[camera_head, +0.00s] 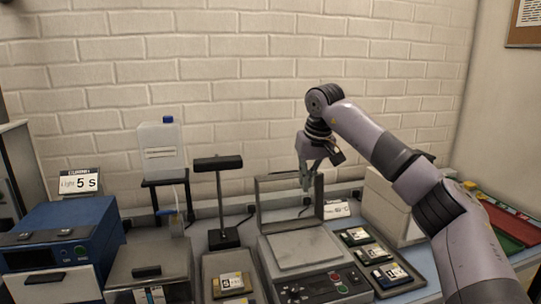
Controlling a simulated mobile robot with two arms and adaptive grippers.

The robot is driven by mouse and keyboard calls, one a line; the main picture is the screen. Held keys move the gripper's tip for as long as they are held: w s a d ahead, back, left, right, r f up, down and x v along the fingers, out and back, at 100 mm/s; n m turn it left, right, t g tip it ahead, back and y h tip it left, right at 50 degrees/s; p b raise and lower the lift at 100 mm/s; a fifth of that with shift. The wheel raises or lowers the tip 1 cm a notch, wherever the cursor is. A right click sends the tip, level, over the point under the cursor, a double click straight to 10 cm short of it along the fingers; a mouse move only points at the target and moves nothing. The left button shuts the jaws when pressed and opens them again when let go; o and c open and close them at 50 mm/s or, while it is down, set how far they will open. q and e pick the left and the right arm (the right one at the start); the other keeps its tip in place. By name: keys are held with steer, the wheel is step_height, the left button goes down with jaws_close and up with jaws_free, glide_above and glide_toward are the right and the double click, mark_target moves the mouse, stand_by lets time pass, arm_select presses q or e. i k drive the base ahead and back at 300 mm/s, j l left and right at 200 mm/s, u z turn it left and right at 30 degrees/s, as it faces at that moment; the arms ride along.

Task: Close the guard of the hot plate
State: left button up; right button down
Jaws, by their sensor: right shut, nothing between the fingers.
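The hot plate (305,249) stands on the bench right of centre, with a pale square top and a control panel with buttons on its front. Its guard (263,202) is a grey upright frame at the back edge of the plate, standing open. My right gripper (307,184) points down at the guard's top edge, right of its middle. Its fingers are shut and hold nothing. They overlap the frame in the picture; I cannot tell whether they touch it. My left gripper is not in view.
A tray (399,291) with several small labelled pieces lies right of the hot plate. A black lamp-like stand (222,205) is to its left. Further left are a white jug (161,149) on a stand and a blue box (62,232). A brick wall closes the back.

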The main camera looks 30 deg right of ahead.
mark_target(319, 218)
steer(key=i+l, duration=0.2)
steer(key=i, duration=0.25)
steer(key=i+l, duration=0.25)
steer(key=i, duration=0.25)
